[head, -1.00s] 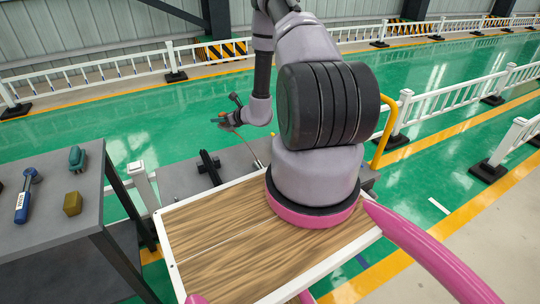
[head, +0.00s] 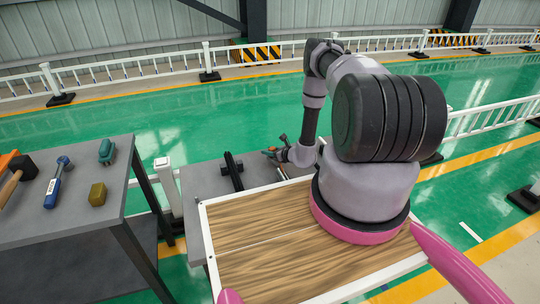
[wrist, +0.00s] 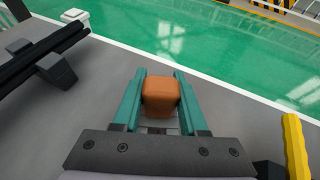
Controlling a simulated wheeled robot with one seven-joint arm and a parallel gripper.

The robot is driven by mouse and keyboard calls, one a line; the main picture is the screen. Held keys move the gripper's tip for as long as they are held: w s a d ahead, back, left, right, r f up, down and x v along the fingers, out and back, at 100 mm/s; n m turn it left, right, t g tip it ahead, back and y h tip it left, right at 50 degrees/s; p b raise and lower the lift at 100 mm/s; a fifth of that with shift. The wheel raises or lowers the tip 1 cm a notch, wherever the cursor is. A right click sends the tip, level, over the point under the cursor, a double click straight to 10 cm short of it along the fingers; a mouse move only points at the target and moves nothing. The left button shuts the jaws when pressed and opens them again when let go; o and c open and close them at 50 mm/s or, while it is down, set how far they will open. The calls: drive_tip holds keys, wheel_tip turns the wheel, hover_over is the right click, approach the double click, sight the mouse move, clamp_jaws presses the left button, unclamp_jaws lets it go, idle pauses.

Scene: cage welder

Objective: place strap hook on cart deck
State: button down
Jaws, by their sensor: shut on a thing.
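My gripper (wrist: 160,103) has teal fingers, shut on an orange-brown block-shaped piece, which I take as the strap hook (wrist: 161,96). No hook shape can be made out. The grey cart deck (wrist: 100,95) lies beneath it in the wrist view; whether the piece touches the deck I cannot tell. In the head view my gripper (head: 275,153) is small, low over the right part of the grey deck (head: 204,184), beyond the wooden top. The orange held piece (head: 269,150) shows faintly at its tip.
Black bars (head: 233,172) lie on the deck left of my gripper. A yellow bar (wrist: 295,146) stands at right in the wrist view. A grey table (head: 75,210) at left holds a blue-handled tool (head: 55,184), a green item (head: 106,151) and a yellow block (head: 97,194).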

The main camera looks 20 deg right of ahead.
drive_tip(key=shift+f, duration=0.95)
drive_tip(key=shift+f, duration=0.1)
drive_tip(key=shift+c, duration=2.2)
unclamp_jaws()
drive_tip(key=shift+r, duration=0.2)
drive_tip(key=v, duration=1.2)
drive_tip(key=shift+f, duration=0.1)
